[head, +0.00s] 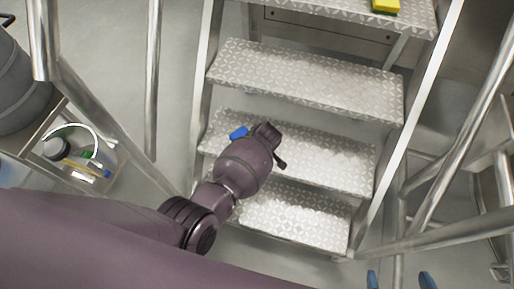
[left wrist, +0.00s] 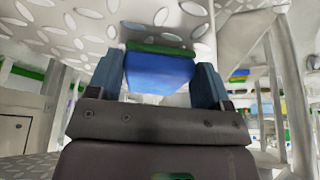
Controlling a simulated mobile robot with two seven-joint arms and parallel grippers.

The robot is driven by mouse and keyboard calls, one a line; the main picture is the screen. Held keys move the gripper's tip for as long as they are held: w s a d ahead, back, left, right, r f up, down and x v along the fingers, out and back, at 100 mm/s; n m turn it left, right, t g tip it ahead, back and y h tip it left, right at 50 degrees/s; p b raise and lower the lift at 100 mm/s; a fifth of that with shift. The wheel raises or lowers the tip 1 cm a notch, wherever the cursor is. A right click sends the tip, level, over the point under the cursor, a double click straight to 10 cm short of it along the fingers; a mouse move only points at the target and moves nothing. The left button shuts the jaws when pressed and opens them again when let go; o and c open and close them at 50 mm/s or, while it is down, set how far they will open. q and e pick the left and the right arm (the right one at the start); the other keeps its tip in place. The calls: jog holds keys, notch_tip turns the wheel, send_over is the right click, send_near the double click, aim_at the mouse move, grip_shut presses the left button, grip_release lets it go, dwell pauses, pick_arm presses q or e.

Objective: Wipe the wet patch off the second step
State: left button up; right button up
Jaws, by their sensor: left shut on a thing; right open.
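The second step (head: 335,165) is a patterned metal tread, second from the bottom in the head view. I cannot make out a distinct wet patch on it; my left arm covers part of the tread. My left gripper (left wrist: 158,78) is shut on a blue sponge (left wrist: 160,72) with a green layer, seen in the left wrist view. In the head view a small blue piece shows past my left wrist at the step's left part; I cannot tell whether the sponge touches the tread. My right gripper (head: 400,281) is open and empty at the bottom right edge.
A yellow and green sponge (head: 385,5) lies on the top step (head: 330,14). The third step (head: 300,83) and lowest step (head: 295,215) look bare. Metal handrails (head: 153,75) flank the stairs. A caddy with bottles (head: 80,155) stands at left, beside a grey drum (head: 20,85).

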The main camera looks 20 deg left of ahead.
pick_arm(q)
jog(key=shift+w+a, duration=0.15)
jog(key=shift+a, duration=1.4)
pick_arm(e)
jog(key=shift+s+d+r, duration=0.1)
jog(key=shift+s+r, duration=0.05)
pick_arm(q)
jog(key=shift+w+r+p, duration=0.1)
jog(key=shift+r+p, duration=0.45)
jog(key=shift+r, duration=0.15)
jog(key=shift+r+p, duration=1.35)
jog(key=shift+r, duration=1.05)
jog(key=shift+f, duration=0.15)
pick_arm(e)
notch_tip(320, 180, up, 6)
jog(key=w+t, duration=0.1)
jog(key=w, duration=0.1)
jog(key=shift+w, duration=0.3)
